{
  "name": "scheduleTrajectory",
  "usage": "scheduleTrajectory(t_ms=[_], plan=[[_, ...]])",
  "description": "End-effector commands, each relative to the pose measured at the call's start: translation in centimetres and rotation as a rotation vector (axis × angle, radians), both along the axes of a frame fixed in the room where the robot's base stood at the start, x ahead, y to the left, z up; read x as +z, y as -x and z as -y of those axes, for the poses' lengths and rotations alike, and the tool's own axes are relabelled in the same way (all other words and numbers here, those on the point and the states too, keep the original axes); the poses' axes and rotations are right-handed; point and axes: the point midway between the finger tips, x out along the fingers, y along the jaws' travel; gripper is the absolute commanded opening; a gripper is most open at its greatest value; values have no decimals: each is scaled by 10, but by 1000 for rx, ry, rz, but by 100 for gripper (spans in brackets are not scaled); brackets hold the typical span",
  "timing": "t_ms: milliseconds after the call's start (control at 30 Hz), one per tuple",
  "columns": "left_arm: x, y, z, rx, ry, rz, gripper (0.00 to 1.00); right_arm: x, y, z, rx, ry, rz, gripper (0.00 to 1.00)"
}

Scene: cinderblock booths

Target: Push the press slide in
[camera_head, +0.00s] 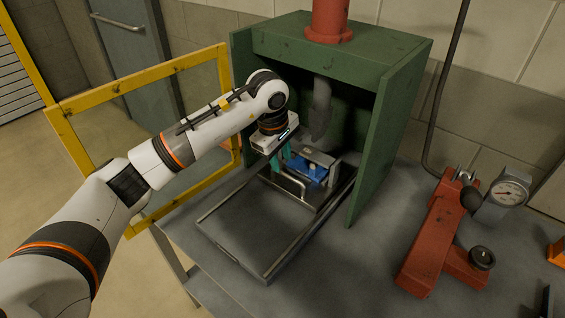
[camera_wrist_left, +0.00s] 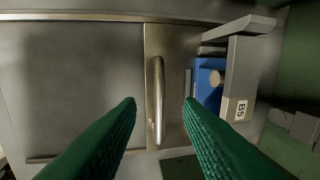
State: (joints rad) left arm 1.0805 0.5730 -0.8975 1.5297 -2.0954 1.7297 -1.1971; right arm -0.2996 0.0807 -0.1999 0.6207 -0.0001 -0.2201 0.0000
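The press is a green housing (camera_head: 385,120) with an open front and a red cylinder (camera_head: 328,18) on top. Its metal slide (camera_head: 318,200) sits between two rails, at the housing's opening, and carries a bar handle (camera_head: 293,185). A blue block (camera_head: 308,172) in a grey fixture stands on the slide; the wrist view shows the blue block (camera_wrist_left: 208,82) beside a tag reading B5. My left gripper (camera_head: 280,162) is at the handle. In the wrist view the green fingers (camera_wrist_left: 160,104) are apart, with the handle (camera_wrist_left: 157,90) between them. Contact cannot be told.
A yellow-framed clear guard door (camera_head: 140,85) stands open at the left, behind my left arm. The grey rail bed (camera_head: 250,228) in front of the slide is empty. A red lever tool (camera_head: 430,235) and a dial gauge (camera_head: 508,195) stand on the bench at right.

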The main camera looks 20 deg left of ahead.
Motion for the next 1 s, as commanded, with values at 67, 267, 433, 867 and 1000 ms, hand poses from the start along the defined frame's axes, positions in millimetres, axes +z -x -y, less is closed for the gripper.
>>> scheduleTrajectory(t_ms=[67, 267, 433, 867, 1000], plan=[[-13, -1, 1, 1, -1, -5, 33, 5, 0, 0, 0, 0, 0, 30], [-35, -7, 3, 0, 0, 0, 33, 9, 0, 0, 0, 0, -1, 30], [-41, -8, 3, 0, -1, 0, 33, 9, 1, 0, 0, 0, -1, 30], [-40, -8, 3, 0, -1, 1, 0, 9, 1, 0, 0, -1, -1, 30], [-40, -8, 3, 0, -1, 1, 0, 9, 1, 0, 0, -1, -1, 30]])
